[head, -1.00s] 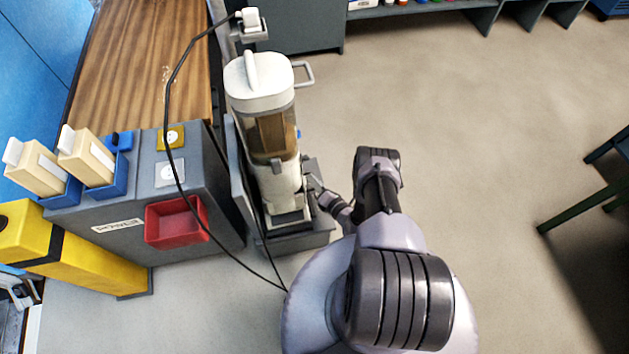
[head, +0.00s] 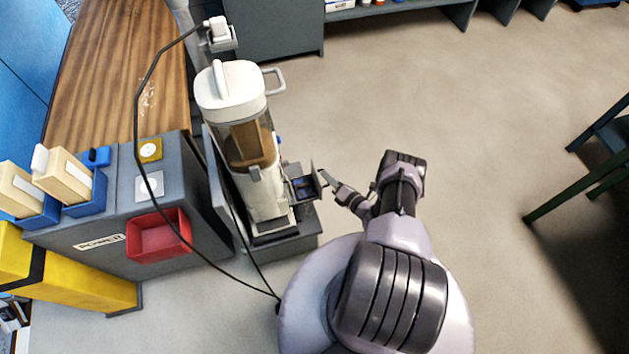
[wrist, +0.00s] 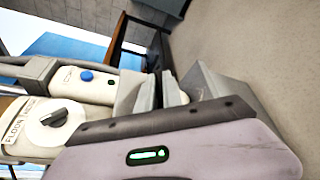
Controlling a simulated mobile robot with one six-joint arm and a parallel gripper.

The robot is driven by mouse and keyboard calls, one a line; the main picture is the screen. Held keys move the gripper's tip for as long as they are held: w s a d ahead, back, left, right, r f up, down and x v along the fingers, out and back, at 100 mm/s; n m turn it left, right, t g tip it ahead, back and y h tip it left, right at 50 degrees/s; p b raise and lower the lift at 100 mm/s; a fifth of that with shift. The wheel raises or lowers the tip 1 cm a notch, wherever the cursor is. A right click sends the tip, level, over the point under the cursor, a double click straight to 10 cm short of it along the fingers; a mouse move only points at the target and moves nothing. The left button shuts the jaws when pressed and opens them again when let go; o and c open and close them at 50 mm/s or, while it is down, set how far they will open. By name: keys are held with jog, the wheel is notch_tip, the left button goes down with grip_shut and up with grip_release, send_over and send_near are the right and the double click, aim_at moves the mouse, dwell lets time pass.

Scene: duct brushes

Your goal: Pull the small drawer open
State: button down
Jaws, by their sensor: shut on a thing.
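The small drawer (head: 303,187) is a dark open-topped box. It sticks out of the right side of the pale machine (head: 264,195), and a bluish patch shows inside it. My gripper (head: 325,178) is at the drawer's outer front, to the right of the machine, and is shut on the drawer's front. The exact grip on the handle is too small to make out. In the wrist view, the grey fingers (wrist: 166,95) are close together with a small pale piece between them; the drawer's inside is not clear there.
A black cable (head: 137,110) runs in front of the grey cabinet with the red bin (head: 158,236). The wooden bench (head: 120,75) is at upper left. A green-legged table (head: 590,180) stands at far right. The floor between is clear.

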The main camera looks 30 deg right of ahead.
jog(key=shift+s+d, duration=0.2)
jog(key=shift+d, duration=0.5)
jog(key=c, duration=1.5)
grip_release()
jog(key=p+v, duration=0.5)
jog(key=v, duration=1.2)
jog(key=shift+s, duration=0.2)
